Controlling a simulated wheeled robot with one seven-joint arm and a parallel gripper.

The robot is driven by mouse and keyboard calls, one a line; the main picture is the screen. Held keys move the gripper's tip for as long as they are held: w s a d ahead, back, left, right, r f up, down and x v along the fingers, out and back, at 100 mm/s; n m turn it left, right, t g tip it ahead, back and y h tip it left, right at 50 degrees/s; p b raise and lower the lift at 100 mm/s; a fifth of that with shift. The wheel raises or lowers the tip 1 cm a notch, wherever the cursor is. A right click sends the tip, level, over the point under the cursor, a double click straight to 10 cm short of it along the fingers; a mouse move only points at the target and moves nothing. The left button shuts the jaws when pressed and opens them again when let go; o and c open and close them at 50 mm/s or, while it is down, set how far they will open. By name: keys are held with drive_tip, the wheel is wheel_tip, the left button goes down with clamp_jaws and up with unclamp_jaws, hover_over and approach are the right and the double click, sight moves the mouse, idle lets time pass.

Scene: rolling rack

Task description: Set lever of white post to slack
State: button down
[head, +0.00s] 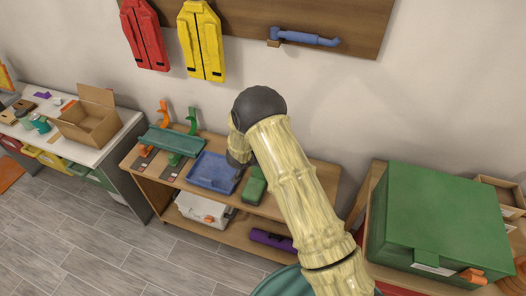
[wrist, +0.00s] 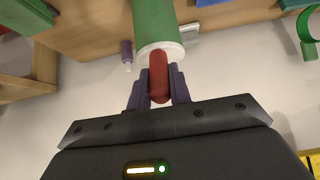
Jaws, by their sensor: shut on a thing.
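In the wrist view, my gripper (wrist: 159,88) has its dark purple fingers shut on a red rounded piece (wrist: 158,78). That piece stands out from the white collar (wrist: 173,51) at the end of a green cylinder (wrist: 155,20). I cannot tell which setting it is at. No white post shows clearly as a whole. In the head view my own pale, wood-like arm hides my fingers and the held piece.
The wooden rack (head: 286,206) carries a blue tray (head: 213,172), a green block (head: 254,187) and a teal tray (head: 175,141). A white box (head: 201,208) and purple cylinder (head: 270,240) are below. A large green box (head: 445,215) stands right. Floor (head: 100,247) at left front is clear.

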idle(0.4)
drive_tip(key=c, duration=1.3)
unclamp_jaws()
drive_tip(key=shift+o, duration=0.2)
drive_tip(key=shift+r, duration=0.15)
drive_tip(key=v, duration=1.7)
drive_tip(key=shift+r, duration=0.1)
